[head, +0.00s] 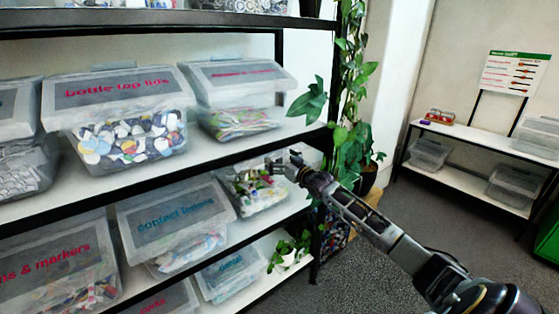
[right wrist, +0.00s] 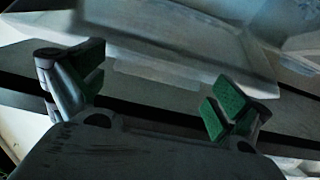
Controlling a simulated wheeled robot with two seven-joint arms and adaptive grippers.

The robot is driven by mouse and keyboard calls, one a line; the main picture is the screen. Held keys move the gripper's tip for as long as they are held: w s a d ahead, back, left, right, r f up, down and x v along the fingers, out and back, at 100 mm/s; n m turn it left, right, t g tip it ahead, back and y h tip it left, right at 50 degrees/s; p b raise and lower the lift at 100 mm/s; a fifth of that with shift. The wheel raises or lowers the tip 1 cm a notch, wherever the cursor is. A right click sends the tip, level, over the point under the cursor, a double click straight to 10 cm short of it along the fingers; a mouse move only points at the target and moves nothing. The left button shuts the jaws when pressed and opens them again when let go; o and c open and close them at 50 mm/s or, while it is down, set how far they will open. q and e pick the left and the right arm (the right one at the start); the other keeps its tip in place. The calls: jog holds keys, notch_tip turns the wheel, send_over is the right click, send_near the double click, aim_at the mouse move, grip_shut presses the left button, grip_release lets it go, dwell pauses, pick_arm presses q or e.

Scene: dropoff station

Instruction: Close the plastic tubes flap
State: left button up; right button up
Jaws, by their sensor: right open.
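My right gripper (head: 286,166) is open, with nothing between its green-padded fingers in the right wrist view (right wrist: 155,90). It is in front of a clear bin (head: 250,196) of colorful pieces at the right end of the middle shelf, overlapping it in the picture; contact cannot be told. A pale lid or flap edge (head: 306,154) shows behind the gripper. In the right wrist view a blurred translucent bin or flap (right wrist: 180,45) lies just beyond the fingers. Another bin (head: 240,122) with pink and green pieces stands above, its flap (head: 235,75) lowered at a slant. I cannot read which label says plastic tubes.
The bottle top lids bin (head: 125,145) and contact lenses bin (head: 180,245) stand on the black-framed shelf (head: 160,180). A climbing plant (head: 345,110) hangs by the right post, close to my arm. Open carpet (head: 400,200) lies to the right, before a low shelf (head: 470,140).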

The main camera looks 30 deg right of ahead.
jog(key=shift+c, duration=0.3)
jog(key=c, duration=1.1)
jog(key=shift+c, duration=0.2)
jog(key=shift+f, duration=0.15)
